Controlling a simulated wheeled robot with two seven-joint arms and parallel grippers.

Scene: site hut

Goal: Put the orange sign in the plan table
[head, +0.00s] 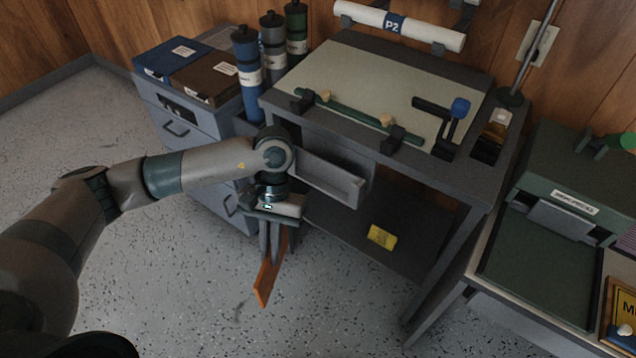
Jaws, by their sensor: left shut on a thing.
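The orange sign (266,282) is a thin flat piece held by my left gripper (272,248). The gripper points down and is shut on the sign, which hangs tilted above the speckled floor, in front of the plan table. The plan table (350,75) has a sloped pale top and dark grey sides. A drawer or tray (330,178) under its top stands out toward me, partly hidden behind my left wrist. A lower shelf (345,220) of the table carries a small yellow item (382,237). My right gripper is not in view.
Blue, grey and green tubes (247,80) stand left of the table top, beside a grey drawer cabinet (178,118) with blue and brown boxes. A green machine (570,180) stands on a bench at right. A white roll (400,25) hangs on the wall. Floor at left is clear.

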